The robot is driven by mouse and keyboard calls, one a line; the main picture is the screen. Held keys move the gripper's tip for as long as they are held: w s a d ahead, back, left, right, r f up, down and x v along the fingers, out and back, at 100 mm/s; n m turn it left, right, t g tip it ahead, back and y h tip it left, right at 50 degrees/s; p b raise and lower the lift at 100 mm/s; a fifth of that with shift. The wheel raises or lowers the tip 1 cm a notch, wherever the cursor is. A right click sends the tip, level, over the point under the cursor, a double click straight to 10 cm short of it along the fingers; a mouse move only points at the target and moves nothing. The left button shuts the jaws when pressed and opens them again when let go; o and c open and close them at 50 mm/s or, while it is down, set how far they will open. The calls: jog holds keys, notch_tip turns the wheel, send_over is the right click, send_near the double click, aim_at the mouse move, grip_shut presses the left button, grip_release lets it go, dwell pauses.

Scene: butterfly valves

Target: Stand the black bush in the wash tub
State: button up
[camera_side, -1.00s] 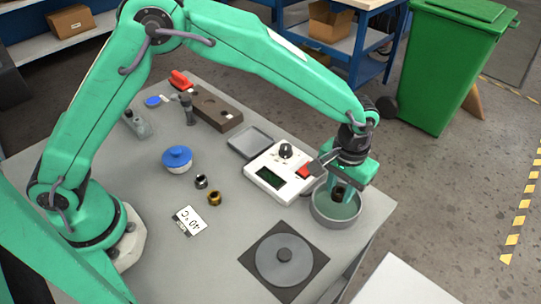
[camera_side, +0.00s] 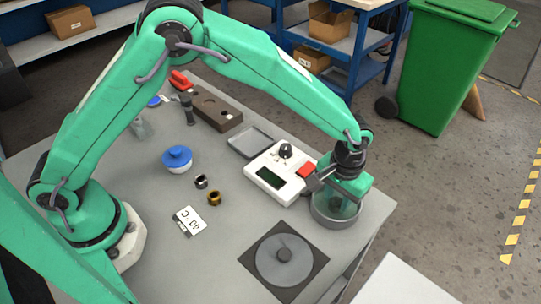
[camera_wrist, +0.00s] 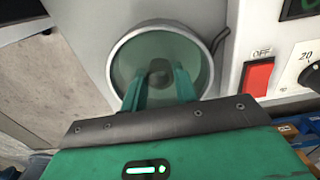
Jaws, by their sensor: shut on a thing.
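The wash tub (camera_side: 336,219) is a round grey metal vessel with greenish liquid, near the table's right edge; it also shows in the wrist view (camera_wrist: 115,60). My gripper (camera_side: 341,205) points down into the tub, and its green fingers reach inside the rim. In the wrist view my gripper (camera_wrist: 158,80) is shut on the black bush (camera_wrist: 160,66), a small dark shape between the fingertips, inside the tub's ring. In the side view the fingers and rim hide the bush. I cannot tell whether it touches the tub's floor.
A white control box (camera_side: 281,171) with a red switch stands close beside the tub. A grey disc (camera_side: 284,260) is in front.

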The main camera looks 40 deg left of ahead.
jog(key=shift+f, duration=0.15)
jog(key=o, duration=1)
notch_tip(320, 180, up, 12)
jog(key=shift+r, duration=0.2)
dwell(0.4)
